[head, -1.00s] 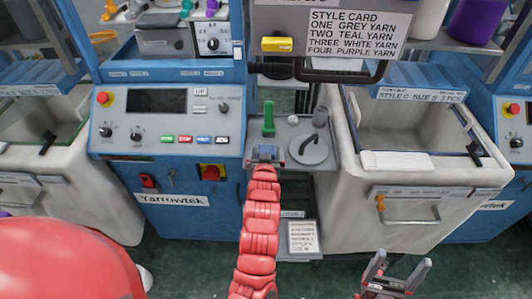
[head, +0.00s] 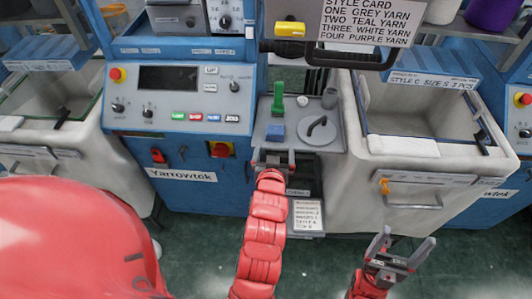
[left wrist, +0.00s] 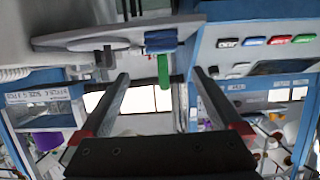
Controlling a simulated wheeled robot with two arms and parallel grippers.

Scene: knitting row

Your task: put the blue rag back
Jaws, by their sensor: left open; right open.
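The blue rag (head: 276,131) is a small folded block lying on the grey shelf (head: 296,145), in front of a green upright piece (head: 278,98). My left gripper (head: 274,157) is open and empty at the shelf's front edge, on the near side of the rag and apart from it. In the left wrist view the rag (left wrist: 161,40) and the green piece (left wrist: 163,70) show beyond my two spread fingers, with nothing between the fingers. My right gripper (head: 404,240) is open and empty, low at the right over the floor.
A round grey lid with a handle (head: 316,131) and a grey cylinder (head: 329,98) sit right of the rag. A blue control panel (head: 180,95) stands left. A pale bin (head: 420,158) stands right. Green floor in front is free.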

